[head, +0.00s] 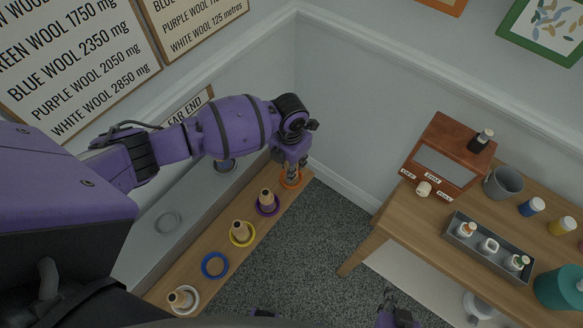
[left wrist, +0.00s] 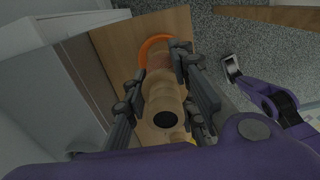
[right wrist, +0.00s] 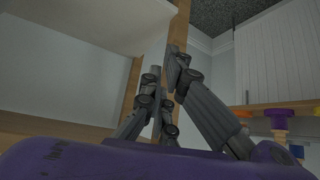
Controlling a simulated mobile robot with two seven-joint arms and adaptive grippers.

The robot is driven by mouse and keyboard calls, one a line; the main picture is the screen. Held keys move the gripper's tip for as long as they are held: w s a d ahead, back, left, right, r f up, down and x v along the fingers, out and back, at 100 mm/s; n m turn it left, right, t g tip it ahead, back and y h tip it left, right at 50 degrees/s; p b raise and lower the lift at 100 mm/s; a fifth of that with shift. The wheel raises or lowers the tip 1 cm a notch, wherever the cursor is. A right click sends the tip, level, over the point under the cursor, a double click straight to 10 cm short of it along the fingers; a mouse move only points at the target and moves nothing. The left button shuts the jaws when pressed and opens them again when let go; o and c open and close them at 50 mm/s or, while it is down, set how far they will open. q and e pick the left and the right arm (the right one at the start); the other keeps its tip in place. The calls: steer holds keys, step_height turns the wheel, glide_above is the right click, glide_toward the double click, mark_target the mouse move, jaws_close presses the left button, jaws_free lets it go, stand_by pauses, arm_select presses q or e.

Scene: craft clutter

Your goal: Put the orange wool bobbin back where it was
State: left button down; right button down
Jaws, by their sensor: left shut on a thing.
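My left gripper (head: 292,166) is at the far end of the low wooden ledge. It is shut on the orange wool bobbin (left wrist: 164,92), a turned wooden spool with a dark hole in its near end. An orange ring (head: 291,179) shows right below the fingers, and it also shows around the bobbin's far end in the left wrist view (left wrist: 148,43). I cannot tell whether the bobbin touches the ledge. My right gripper (head: 392,304) is low in the head view, away from the ledge; its fingers look close together, nothing clear between them.
The ledge (head: 190,262) also carries bobbins at the purple ring (head: 266,205), yellow ring (head: 241,234) and white ring (head: 183,300). The blue ring (head: 215,265) is empty. A table (head: 400,222) with a wooden box (head: 447,160) and grey tray (head: 485,250) stands right. Carpet lies between.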

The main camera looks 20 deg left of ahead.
arm_select(q)
step_height(320, 180, down, 4)
steer(key=shift+s+r+b, duration=0.1)
steer(key=shift+s+b, duration=0.05)
steer(key=shift+b, duration=0.4)
steer(key=shift+r, duration=0.25)
steer(key=shift+f, duration=0.3)
steer(key=c, duration=1.4)
jaws_free()
steer(key=shift+c, duration=0.2)
steer(key=shift+w+r, duration=0.2)
steer(key=shift+r, duration=0.35)
step_height(320, 180, up, 11)
steer(key=shift+s+r+p, duration=0.1)
steer(key=shift+r+p, duration=0.1)
steer(key=shift+p, duration=0.25)
